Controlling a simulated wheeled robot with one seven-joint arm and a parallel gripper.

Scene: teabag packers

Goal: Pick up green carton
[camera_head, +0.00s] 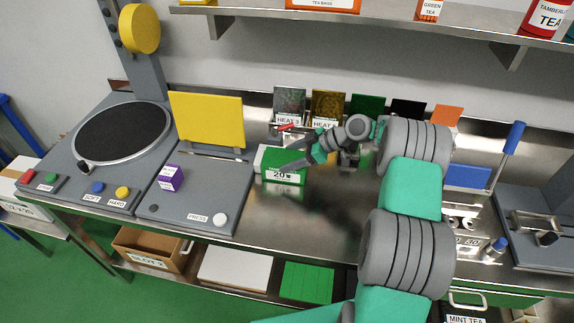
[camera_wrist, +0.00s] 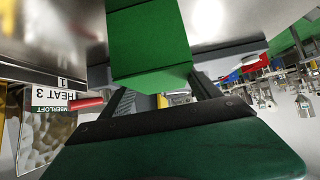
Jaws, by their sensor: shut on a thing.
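The green carton (camera_head: 268,160) has a white label reading "20" and is on or just above the steel counter, right of the grey press; I cannot tell if it touches the counter. My gripper (camera_head: 291,160) reaches it from the right and is shut on it. In the wrist view the green carton (camera_wrist: 150,45) fills the top middle, between the two dark fingers. Part of the carton is hidden by the gripper in the head view.
A purple box (camera_head: 171,178) sits on the grey press (camera_head: 205,192), whose yellow lid (camera_head: 208,119) is raised. Upright packets stand behind my arm, including the HEAT 3 packet (camera_head: 290,102). A shelf (camera_head: 380,17) overhangs above. Bare counter (camera_head: 325,205) lies in front.

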